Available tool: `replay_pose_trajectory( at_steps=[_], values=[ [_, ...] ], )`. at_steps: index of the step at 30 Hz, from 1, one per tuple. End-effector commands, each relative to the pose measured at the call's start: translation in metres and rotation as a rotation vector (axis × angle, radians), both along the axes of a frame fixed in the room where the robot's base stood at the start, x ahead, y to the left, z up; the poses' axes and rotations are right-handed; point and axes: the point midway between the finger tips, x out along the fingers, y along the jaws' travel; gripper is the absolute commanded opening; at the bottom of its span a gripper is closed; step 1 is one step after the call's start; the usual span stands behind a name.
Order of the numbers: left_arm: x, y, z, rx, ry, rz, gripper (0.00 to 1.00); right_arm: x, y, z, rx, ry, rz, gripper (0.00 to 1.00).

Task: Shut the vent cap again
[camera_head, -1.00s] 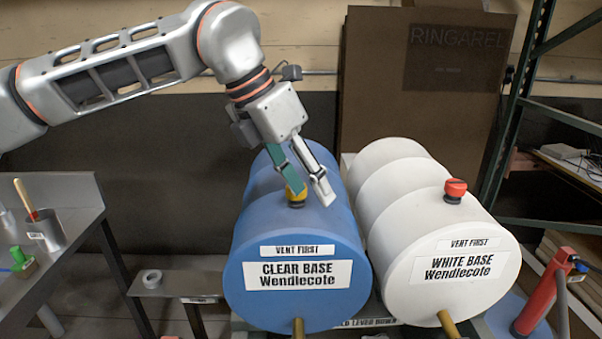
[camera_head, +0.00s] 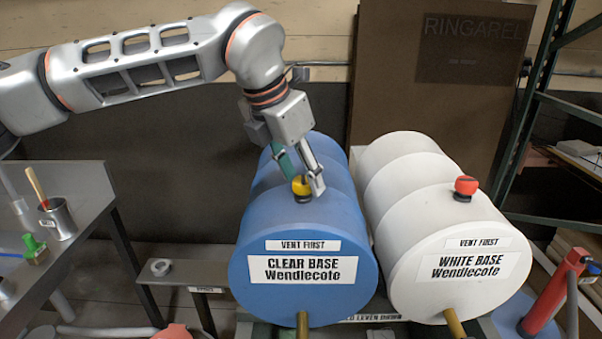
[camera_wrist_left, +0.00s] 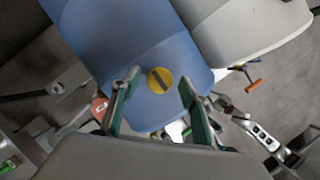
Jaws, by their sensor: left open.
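The yellow vent cap (camera_head: 302,186) sits on a dark collar on top of the blue clear-base drum (camera_head: 300,222). In the left wrist view the cap (camera_wrist_left: 160,80) is a round disc with a dark slanted bar across it. My left gripper (camera_head: 303,185) is open, with its fingers down on either side of the yellow cap. In the wrist view a gap shows between the cap and each finger. A red vent cap (camera_head: 466,187) stands on the white drum (camera_head: 425,215), away from the gripper.
The white drum lies close beside the blue one on the right. A red-handled tool (camera_head: 553,292) stands at the lower right. A metal bench (camera_head: 85,215) with a brush in a cup is at left. A brown cabinet (camera_head: 430,100) stands behind.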

Motion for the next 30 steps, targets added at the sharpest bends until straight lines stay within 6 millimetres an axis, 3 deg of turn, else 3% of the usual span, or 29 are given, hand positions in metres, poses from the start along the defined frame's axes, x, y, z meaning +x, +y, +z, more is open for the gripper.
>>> replay_pose_trajectory(
  at_steps=[8,12,13,23,30],
  values=[
    [0.001,-0.001,-0.001,-0.001,-0.001,0.000,0.45,0.000,0.000,0.000,0.001,0.000,-0.001,0.00],
    [0.000,-0.001,-0.001,-0.001,-0.001,0.000,0.11,0.000,0.000,0.000,0.001,0.000,-0.001,0.00],
    [0.000,-0.001,-0.001,-0.001,-0.001,0.000,0.06,0.000,0.000,0.000,0.001,0.000,-0.001,0.00],
    [0.001,0.000,0.000,-0.001,0.001,-0.023,0.07,0.000,0.000,0.004,0.001,-0.001,0.000,0.00],
    [0.001,0.001,0.001,-0.002,0.002,-0.137,0.07,0.001,0.000,0.016,0.001,-0.003,-0.001,0.00]
  ],
)
